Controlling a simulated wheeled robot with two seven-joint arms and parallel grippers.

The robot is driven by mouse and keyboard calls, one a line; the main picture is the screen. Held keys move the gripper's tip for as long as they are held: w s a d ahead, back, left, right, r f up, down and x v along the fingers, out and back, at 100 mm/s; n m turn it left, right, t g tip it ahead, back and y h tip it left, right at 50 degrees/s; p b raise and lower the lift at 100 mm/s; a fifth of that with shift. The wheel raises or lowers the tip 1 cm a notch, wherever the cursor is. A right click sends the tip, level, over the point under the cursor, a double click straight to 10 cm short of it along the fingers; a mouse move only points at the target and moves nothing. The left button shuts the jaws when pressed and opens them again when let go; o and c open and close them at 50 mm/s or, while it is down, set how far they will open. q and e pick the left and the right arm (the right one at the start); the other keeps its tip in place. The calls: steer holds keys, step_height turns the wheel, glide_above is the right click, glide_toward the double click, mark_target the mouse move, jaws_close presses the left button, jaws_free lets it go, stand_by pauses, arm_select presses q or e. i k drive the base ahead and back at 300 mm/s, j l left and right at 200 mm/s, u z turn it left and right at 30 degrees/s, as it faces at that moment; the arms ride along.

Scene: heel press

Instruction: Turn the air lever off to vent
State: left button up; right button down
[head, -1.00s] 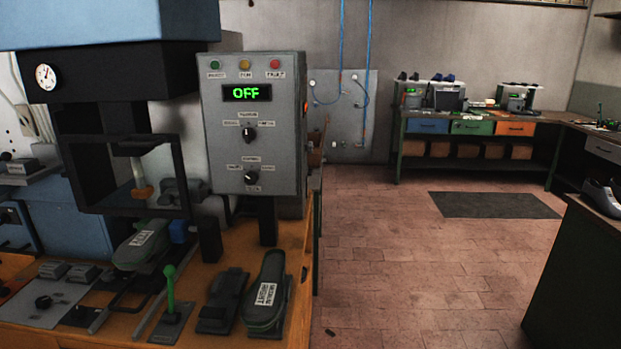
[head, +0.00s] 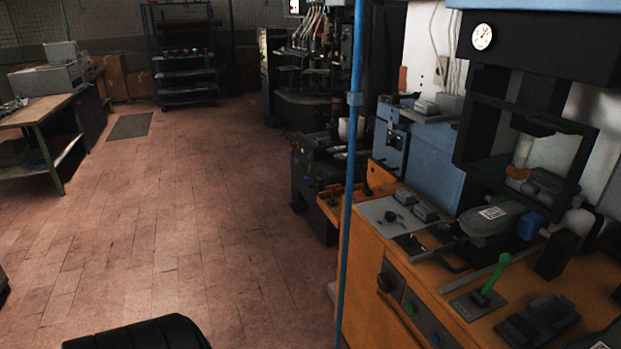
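A lever with a green handle (head: 492,280) stands on a small grey plate on the orange bench of the heel press (head: 540,50), at the lower right. Its handle leans up and to the right. I cannot tell whether this is the air lever, and no label can be read. A blue vertical pipe (head: 350,200) runs in front of the bench's left end, with a small bracket on it and no clear valve handle in view. Neither of my grippers is in view.
A round gauge (head: 482,37) sits on the press head. Knobs (head: 386,282) are on the bench front. A dark machine (head: 318,165) stands beyond the bench. The tiled floor (head: 190,230) is open at left and centre. A wooden table (head: 38,106) is at far left.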

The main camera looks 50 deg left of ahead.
mark_target(361, 169)
steer(key=u, duration=1.3)
steer(key=i+j, duration=0.65)
steer(key=i+j+z, duration=0.15)
steer(key=i+j, duration=0.5)
steer(key=j, duration=0.15)
